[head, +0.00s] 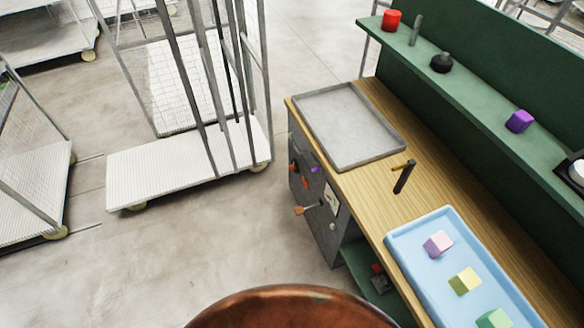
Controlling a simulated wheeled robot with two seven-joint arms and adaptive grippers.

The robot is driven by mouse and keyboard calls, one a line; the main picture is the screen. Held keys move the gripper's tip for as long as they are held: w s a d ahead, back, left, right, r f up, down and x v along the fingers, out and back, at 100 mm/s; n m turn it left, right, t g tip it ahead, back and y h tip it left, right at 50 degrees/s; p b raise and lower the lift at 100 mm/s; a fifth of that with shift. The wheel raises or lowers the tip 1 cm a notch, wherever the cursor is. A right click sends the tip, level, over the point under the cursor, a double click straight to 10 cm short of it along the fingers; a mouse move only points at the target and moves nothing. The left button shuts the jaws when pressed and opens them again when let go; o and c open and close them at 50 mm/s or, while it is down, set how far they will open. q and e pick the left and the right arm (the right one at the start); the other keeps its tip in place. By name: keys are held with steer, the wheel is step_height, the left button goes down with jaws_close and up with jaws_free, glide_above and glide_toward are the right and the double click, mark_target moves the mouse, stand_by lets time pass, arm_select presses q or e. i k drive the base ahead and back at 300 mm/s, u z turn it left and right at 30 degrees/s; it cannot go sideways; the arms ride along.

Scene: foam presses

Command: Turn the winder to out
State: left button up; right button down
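No part is marked as the winder, so I cannot tell for sure which one it is. A small crank-like piece with an orange-brown grip (301,210) sticks out from the dark grey side panel (321,232) of the workbench. A pale plate (331,198) with small markings, too small to read, is beside it. A dark upright post with a brass-coloured arm (404,177) stands on the wooden bench top (375,187). Neither of my grippers is in view.
The bench carries a grey tray (350,126) and a light blue tray (398,243) with pink, yellow and green foam blocks. A green shelf (475,105) holds small objects. Wire trolleys (190,165) stand at the left. Open concrete floor (220,240) lies between them and the bench.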

mark_target(294, 166)
steer(key=u, duration=1.3)
steer(key=i, duration=2.15)
steer(key=z, duration=2.85)
